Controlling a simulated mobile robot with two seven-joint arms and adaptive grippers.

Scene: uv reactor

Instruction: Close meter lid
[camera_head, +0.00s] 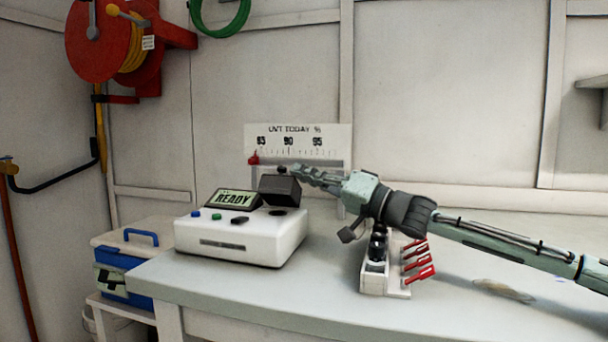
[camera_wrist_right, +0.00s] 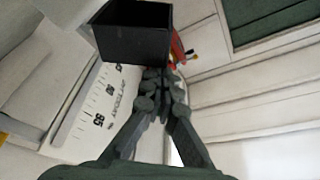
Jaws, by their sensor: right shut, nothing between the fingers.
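The white meter (camera_head: 240,240) stands on the bench with a display reading "READY" (camera_head: 235,199) and small green, blue and black buttons on top. Its dark lid (camera_head: 280,189) is raised above the round dark opening (camera_head: 278,212) at the meter's right side. My right gripper (camera_head: 296,170) is shut and empty, beside the upper right of the lid. In the right wrist view the lid (camera_wrist_right: 133,32) shows as a hollow black box just beyond the shut fingertips (camera_wrist_right: 157,75); I cannot tell if they touch it. My left gripper is not in view.
A white holder with black vials (camera_head: 376,250) and red clips (camera_head: 417,262) stands on the bench under my right arm. A "UVT TODAY %" scale board (camera_head: 297,146) with a red marker is behind the meter. A blue cooler (camera_head: 122,262) is left of the bench (camera_head: 230,290), whose front is clear.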

